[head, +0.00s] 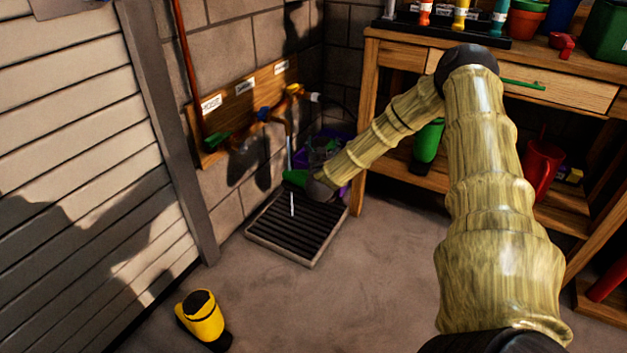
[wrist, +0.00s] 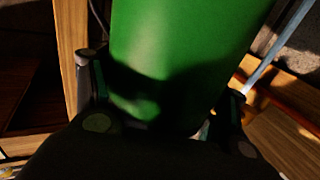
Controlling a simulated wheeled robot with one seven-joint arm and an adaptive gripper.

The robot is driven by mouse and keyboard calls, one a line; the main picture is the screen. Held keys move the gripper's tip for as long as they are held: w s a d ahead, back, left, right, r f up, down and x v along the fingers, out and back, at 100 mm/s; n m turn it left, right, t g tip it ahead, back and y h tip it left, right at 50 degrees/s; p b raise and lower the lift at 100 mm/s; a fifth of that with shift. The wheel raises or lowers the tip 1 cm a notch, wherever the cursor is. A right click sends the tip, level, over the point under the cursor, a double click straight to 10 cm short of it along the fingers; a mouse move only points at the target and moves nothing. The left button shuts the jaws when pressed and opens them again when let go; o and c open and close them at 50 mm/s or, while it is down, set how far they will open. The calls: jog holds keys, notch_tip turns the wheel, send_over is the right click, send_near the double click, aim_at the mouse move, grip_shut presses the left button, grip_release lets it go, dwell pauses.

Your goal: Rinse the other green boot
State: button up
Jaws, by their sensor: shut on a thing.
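My gripper (head: 316,187) is shut on a green boot (head: 296,177), held above the drain grate (head: 252,236) beside the wall. In the wrist view the boot (wrist: 175,50) fills the space between my two fingers. A thin pale stream of water (head: 291,205) runs down at the boot, from the taps toward the grate. The stream also shows at the right of the wrist view (wrist: 281,46). The boot's far end is hard to make out. A second green boot-like thing (head: 427,141) stands on the workbench's lower shelf, partly behind my arm.
A tap board (head: 237,103) with green, blue and yellow handles is on the block wall. Something purple (head: 318,145) sits behind the grate. The wooden workbench (head: 368,110) is at right. Floor before the grate is clear.

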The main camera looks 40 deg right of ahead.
jog(key=shift+a+r, duration=0.1)
jog(key=p+v, duration=0.3)
jog(key=v, duration=0.4)
jog(key=shift+a, duration=0.6)
dwell(0.4)
jog(key=shift+p, duration=0.3)
dwell(0.8)
jog(key=s+a+r+p, duration=0.3)
jog(key=r+p, duration=0.1)
jog(key=shift+a+p, duration=0.35)
jog(key=shift+a, duration=0.05)
dwell(0.3)
jog(key=shift+s, duration=0.1)
